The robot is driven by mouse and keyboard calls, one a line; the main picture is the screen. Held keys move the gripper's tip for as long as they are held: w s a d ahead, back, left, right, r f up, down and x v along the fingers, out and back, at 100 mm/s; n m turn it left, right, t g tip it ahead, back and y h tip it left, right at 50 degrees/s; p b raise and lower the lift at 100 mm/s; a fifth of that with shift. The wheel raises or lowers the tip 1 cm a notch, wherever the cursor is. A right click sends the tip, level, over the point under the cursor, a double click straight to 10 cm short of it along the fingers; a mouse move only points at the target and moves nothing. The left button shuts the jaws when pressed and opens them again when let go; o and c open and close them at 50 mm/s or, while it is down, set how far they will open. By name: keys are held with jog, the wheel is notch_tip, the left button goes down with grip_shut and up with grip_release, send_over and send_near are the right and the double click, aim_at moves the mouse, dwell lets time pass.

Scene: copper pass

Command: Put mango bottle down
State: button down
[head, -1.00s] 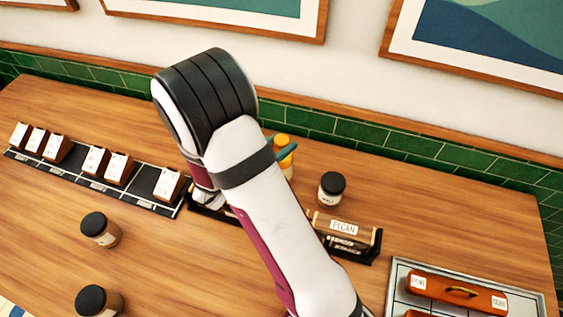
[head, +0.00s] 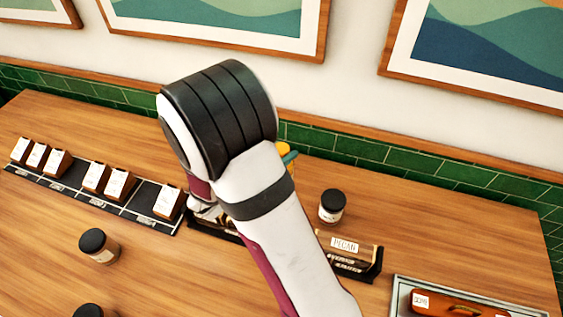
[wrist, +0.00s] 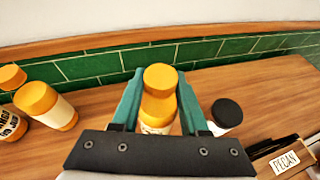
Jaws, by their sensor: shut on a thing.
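My gripper (wrist: 160,98) has teal fingers on either side of a bottle with an orange-yellow cap (wrist: 160,77), and is shut on it. The bottle's orange body and part of a pale label show below the cap; its lower end is hidden by my gripper. I cannot read its label or tell whether its base touches the table. In the head view my arm hides most of it, and only a bit of yellow (head: 283,149) shows beside a teal fingertip (head: 290,157).
Orange-capped bottles (wrist: 48,108) stand at the left in the wrist view. A black-lidded jar (head: 332,206) stands right of my arm, near a PECAN rack (head: 345,244). Labelled boxes (head: 96,177) line a black strip at left. A metal tray (head: 398,290) is at lower right. Green tiles back the table.

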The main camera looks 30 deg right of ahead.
notch_tip(320, 180, up, 6)
jog(key=shift+w+d+r, duration=0.1)
jog(key=shift+d, duration=0.05)
jog(key=w+d+r, duration=0.2)
jog(key=w+d, duration=0.1)
jog(key=d, duration=0.4)
jog(key=w+a+f, duration=0.7)
jog(key=w+f, duration=0.1)
jog(key=f, duration=0.3)
jog(key=shift+a, duration=0.25)
jog(key=shift+f, duration=0.1)
jog(key=shift+c, duration=2.1)
grip_release()
jog(key=shift+f, duration=0.1)
